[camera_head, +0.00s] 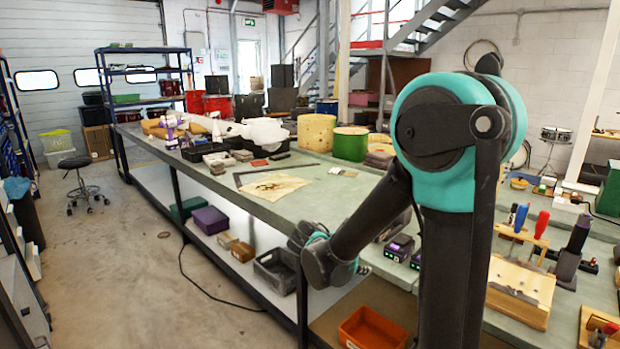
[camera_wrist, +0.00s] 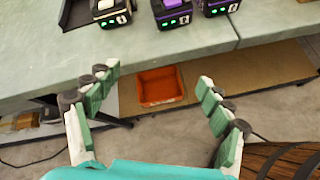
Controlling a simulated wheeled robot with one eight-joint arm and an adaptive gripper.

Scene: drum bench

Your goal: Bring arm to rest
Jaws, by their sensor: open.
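My gripper (camera_wrist: 155,108) shows in the wrist view with its two green-padded fingers spread wide apart and nothing between them. It points toward the front edge of the bench (camera_wrist: 165,52), apart from it. In the head view my black and teal arm stands at the right, bent at a large joint, with its lower link reaching down to the wrist by the bench's front edge. The gripper's fingers are hidden in the head view.
Black devices with green lights (camera_wrist: 171,12) stand near the bench edge. An orange bin (camera_wrist: 160,87) sits on the lower shelf. A wooden tool holder (camera_head: 521,288) with screwdrivers is right of my arm. A stool (camera_head: 82,185) stands on the open floor at left.

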